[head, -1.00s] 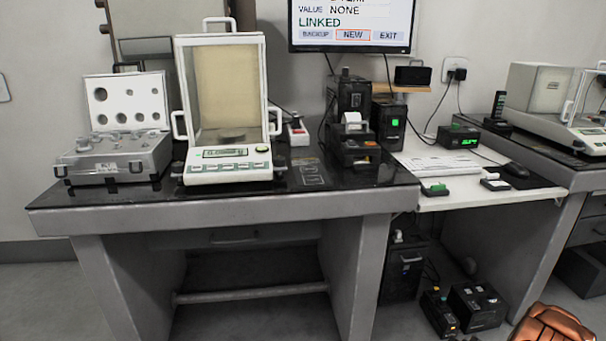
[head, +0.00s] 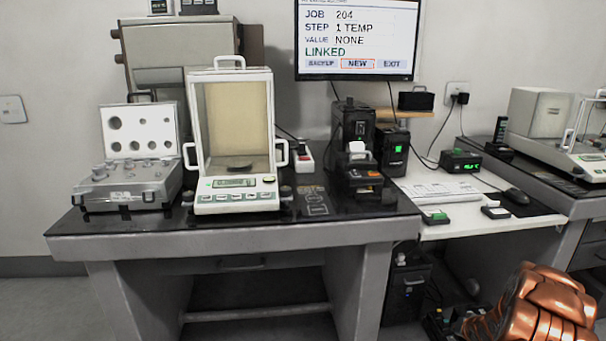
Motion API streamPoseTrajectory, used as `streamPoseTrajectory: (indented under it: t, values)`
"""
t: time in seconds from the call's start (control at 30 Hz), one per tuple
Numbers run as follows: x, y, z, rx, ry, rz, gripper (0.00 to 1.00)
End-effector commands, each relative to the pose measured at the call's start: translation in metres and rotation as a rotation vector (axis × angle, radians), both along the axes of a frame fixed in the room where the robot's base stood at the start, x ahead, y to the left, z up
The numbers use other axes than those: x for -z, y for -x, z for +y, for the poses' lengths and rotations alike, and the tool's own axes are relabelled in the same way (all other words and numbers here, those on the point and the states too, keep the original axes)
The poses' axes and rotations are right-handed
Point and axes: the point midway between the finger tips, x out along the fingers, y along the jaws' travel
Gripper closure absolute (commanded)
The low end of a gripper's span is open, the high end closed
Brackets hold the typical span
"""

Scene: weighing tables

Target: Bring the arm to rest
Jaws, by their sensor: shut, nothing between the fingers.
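A copper-coloured, ribbed part of my arm (head: 540,312) shows at the bottom right corner of the head view, in front of the floor and the right-hand desk.
A dark-topped weighing table (head: 150,241) bears a glass-sided balance (head: 236,188), an open weight case (head: 128,193) and a printer (head: 358,180). A white desk (head: 500,226) joins it on the right. A monitor (head: 356,40) hangs on the wall. Another balance (head: 560,135) stands at far right.

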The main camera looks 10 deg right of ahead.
Motion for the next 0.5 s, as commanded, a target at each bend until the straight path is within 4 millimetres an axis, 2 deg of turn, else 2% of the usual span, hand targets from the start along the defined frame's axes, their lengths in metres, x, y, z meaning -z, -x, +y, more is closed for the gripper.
streamPoseTrajectory:
  t: [0.03,0.1,0.27,0.5]
  values:
    - [-0.029,-0.004,0.008,-0.008,0.015,0.018,1.0]
    - [-0.055,-0.005,0.017,-0.015,0.037,0.05,1.0]
    - [-0.112,-0.004,0.04,-0.032,0.077,0.122,1.0]
    - [-0.195,0.012,0.084,-0.062,0.12,0.233,1.0]
